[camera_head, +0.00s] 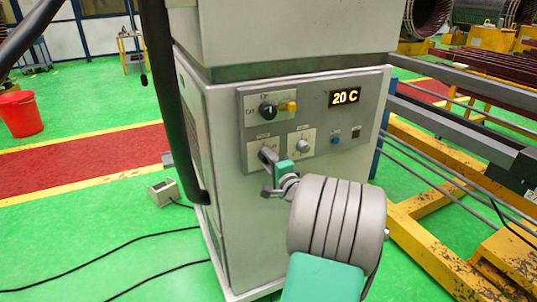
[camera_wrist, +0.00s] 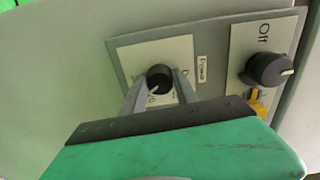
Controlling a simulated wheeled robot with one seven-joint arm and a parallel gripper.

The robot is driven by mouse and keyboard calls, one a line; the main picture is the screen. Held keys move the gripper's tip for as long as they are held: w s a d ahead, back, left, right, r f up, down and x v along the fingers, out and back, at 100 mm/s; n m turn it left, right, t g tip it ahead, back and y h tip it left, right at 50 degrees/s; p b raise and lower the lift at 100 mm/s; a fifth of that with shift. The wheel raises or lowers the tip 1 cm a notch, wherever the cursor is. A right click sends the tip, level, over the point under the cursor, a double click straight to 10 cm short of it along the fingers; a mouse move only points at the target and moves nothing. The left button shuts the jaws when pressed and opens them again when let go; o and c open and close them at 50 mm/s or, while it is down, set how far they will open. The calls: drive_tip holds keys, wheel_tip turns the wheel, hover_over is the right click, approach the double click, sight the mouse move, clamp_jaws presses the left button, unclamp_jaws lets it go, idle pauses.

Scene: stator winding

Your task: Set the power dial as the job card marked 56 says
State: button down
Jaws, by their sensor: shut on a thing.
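My gripper (camera_head: 268,160) reaches the lower left dial on the grey cabinet's front panel. In the wrist view my gripper (camera_wrist: 158,88) has its two fingers shut on the sides of a small black dial (camera_wrist: 159,76) on a pale plate (camera_wrist: 125,58). The dial's white pointer mark faces the lower left of that view. A small label beside the plate is too small to read surely, so I cannot confirm this is the power dial. The plate's scale marks are partly hidden by the fingers. No job card marked 56 shows in either view.
The switch marked Off (camera_wrist: 268,69) is close beside the gripped dial; its black knob also shows in the head view (camera_head: 267,110). Another dial (camera_head: 303,147) is just right of my gripper. The display (camera_head: 345,97) reads 20 C. Yellow-framed rails (camera_head: 425,200) stand right.

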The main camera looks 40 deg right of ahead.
drive_tip(key=shift+m+p, duration=2.15)
drive_tip(key=shift+m, duration=0.75)
drive_tip(key=c, duration=0.9)
unclamp_jaws()
drive_tip(key=shift+c, duration=0.2)
drive_tip(key=shift+s, duration=0.1)
drive_tip(key=b+v, duration=0.1)
drive_tip(key=v, duration=0.6)
drive_tip(key=shift+s, duration=0.35)
